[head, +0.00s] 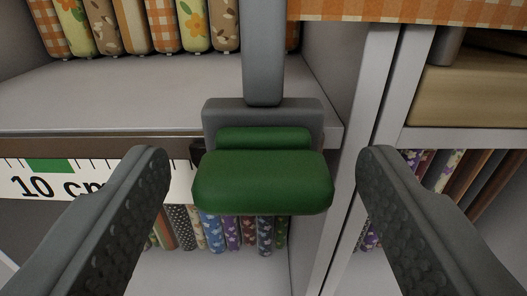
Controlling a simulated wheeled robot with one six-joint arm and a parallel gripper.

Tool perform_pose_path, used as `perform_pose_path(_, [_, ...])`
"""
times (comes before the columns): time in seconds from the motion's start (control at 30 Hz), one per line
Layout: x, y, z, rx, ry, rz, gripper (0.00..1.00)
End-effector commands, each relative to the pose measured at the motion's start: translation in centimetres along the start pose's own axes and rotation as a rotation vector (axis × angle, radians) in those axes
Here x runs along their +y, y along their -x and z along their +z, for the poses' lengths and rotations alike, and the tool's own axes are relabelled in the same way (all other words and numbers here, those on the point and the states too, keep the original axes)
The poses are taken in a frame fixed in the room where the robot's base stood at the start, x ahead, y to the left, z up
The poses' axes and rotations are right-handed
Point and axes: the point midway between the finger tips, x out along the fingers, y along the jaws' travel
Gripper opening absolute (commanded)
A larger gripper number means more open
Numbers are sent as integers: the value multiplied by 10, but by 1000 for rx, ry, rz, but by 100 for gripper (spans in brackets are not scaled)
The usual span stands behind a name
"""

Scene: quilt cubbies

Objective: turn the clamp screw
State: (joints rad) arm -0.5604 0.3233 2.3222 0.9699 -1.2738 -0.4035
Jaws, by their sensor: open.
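The clamp screw shows as a green, rounded handle (263,184) in the middle of the head view. It is attached to a grey clamp body (263,112) with a grey upright bar (264,50), set at the front edge of a cubby shelf. My gripper (263,158) is open, with one dark studded finger on each side of the green handle. Gaps show between both fingers and the handle, so neither appears to touch it. The handle hides what lies directly behind it.
A ruler strip marked 10 cm (50,182) runs along the shelf edge at left. Several folded fabrics (130,25) stand on the shelf (130,98) above. More patterned fabrics (215,230) stand below. A pale upright divider (362,110) rises right of the clamp.

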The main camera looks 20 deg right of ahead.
Motion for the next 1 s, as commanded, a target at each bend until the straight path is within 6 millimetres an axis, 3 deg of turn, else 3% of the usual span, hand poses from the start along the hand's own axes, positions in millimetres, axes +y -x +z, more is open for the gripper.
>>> perform_pose_path(0.27, [0,-1,0,0,0,0,64])
perform_pose_path(0.4, [0,-1,0,0,0,0,36])
perform_pose_path(0.5, [0,-1,0,0,0,0,21])
perform_pose_path(1.0, [0,0,0,0,138,0,21])
